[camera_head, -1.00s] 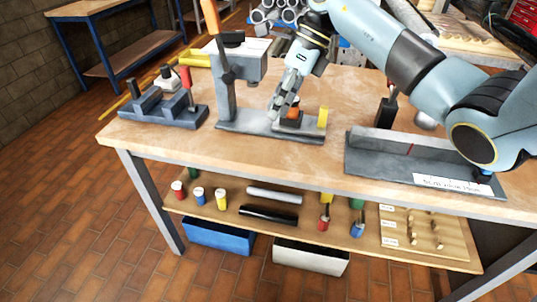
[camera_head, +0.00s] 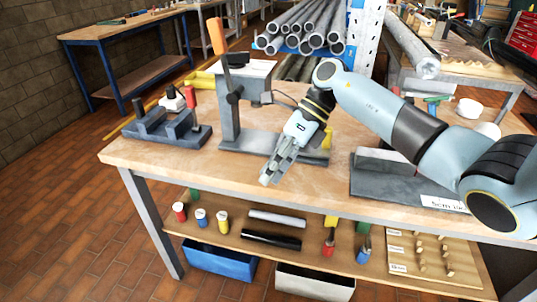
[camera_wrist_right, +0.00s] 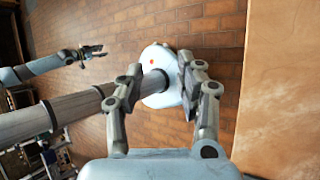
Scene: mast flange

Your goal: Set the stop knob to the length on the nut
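A long grey bench fixture (camera_head: 372,185) lies at the right of the table, with a white strip (camera_head: 445,204) marked in centimetres, partly covered by my right arm. I cannot pick out its stop knob. A grey press with an orange-handled lever (camera_head: 215,33) stands left of it; a yellow block (camera_head: 328,138) shows at its base behind my arm. No nut can be made out. My right gripper (camera_head: 273,172) is open and empty above the table's front edge; it shows in the wrist view (camera_wrist_right: 162,70). My left gripper (camera_wrist_right: 97,51) is small there and looks open and empty.
A grey fixture (camera_head: 165,125) with a red handle stands at the table's left end. The shelf below holds coloured cans, cylinders and a peg board (camera_head: 430,260). The wooden table top (camera_head: 180,165) is bare along the front left. Pipes (camera_head: 305,25) lie behind.

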